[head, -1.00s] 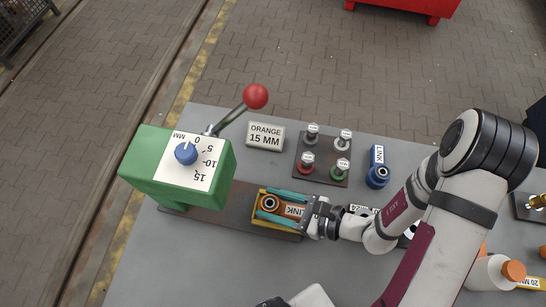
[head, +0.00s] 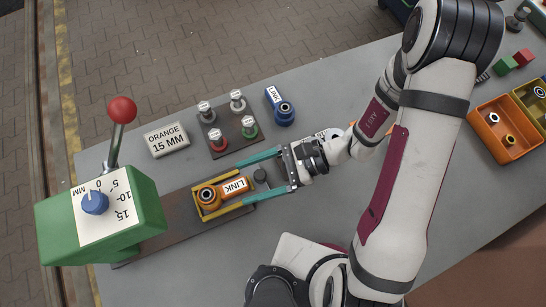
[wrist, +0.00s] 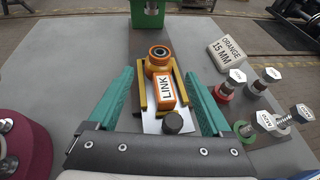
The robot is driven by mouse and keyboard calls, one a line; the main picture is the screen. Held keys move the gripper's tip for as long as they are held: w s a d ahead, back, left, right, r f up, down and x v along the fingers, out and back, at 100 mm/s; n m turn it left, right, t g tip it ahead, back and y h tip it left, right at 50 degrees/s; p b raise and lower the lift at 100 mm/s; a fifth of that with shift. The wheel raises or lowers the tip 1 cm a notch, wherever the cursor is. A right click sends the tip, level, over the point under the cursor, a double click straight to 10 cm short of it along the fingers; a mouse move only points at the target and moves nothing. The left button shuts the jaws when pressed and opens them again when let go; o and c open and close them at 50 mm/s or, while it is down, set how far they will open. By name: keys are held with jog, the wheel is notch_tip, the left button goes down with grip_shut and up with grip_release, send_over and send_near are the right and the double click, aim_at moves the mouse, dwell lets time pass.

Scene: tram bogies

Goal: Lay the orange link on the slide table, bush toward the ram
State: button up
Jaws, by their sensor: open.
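The orange link (head: 209,197) lies on the slide table (head: 228,209) between its yellow side rails. Its round bush end points toward the green ram press (head: 135,215), and its LINK label faces up. In the wrist view the link (wrist: 161,75) lies ahead between the green fingers, bush at the far end. My gripper (head: 258,182) is open, its fingers spread to either side behind the link, with a gap to it on both sides in the wrist view. A dark knob (wrist: 173,122) stands at the near end of the slide table.
A sign reading ORANGE 15 MM (head: 166,140) and a rack of labelled pins (head: 228,130) stand behind the slide. A blue link (head: 281,106) lies beyond the rack. An orange bin (head: 502,135) with rings is at the right. The press has a red-knobbed lever (head: 122,110).

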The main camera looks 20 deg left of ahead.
jog(key=v, duration=0.5)
jog(key=shift+w+d+r, duration=0.1)
jog(key=shift+d, duration=0.1)
